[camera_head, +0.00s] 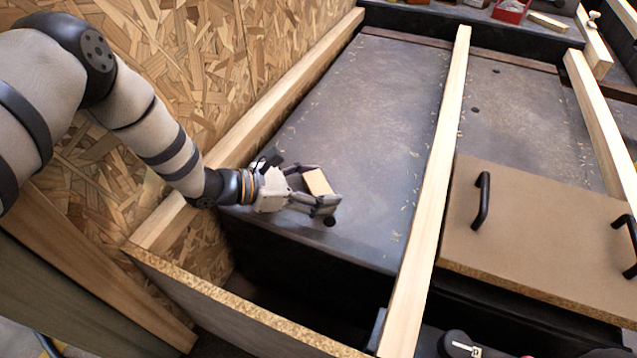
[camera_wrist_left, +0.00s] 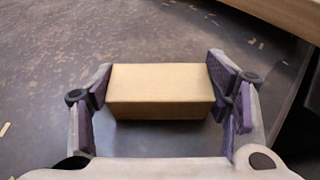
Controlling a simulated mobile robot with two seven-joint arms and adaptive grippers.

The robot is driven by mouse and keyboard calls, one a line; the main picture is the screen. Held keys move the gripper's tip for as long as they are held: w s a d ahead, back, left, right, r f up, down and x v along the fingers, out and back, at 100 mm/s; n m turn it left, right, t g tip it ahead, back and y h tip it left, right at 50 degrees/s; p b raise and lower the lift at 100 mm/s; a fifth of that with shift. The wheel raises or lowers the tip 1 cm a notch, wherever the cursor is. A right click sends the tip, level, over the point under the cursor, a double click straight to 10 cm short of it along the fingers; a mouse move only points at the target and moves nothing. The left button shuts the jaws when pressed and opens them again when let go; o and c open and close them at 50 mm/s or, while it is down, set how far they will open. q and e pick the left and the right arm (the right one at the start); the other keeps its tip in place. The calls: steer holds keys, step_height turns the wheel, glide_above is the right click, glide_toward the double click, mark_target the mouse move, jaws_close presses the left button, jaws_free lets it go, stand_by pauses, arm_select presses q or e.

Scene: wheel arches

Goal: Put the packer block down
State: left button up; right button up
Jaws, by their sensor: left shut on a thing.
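The packer block (camera_head: 317,182) is a small pale wooden block. It sits between the fingers of my left gripper (camera_head: 322,196), over the near left part of the dark grey panel (camera_head: 370,110). In the left wrist view the block (camera_wrist_left: 160,88) spans the gap between the purple-padded fingers of my left gripper (camera_wrist_left: 165,95), which is shut on it. A dark shadow lies just under the block's near side. I cannot tell whether the block touches the panel or is held slightly above it. My right gripper is not in view.
Wooden battens (camera_head: 437,190) run lengthwise beside the panel. An OSB wall (camera_head: 190,70) stands on the left. A dark gap lies below the panel's near edge. Wood chips are scattered about; the panel's middle is otherwise clear.

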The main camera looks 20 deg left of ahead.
arm_select(q)
steer(key=shift+f, duration=0.1)
steer(key=o, duration=1.3)
steer(key=shift+o, duration=0.2)
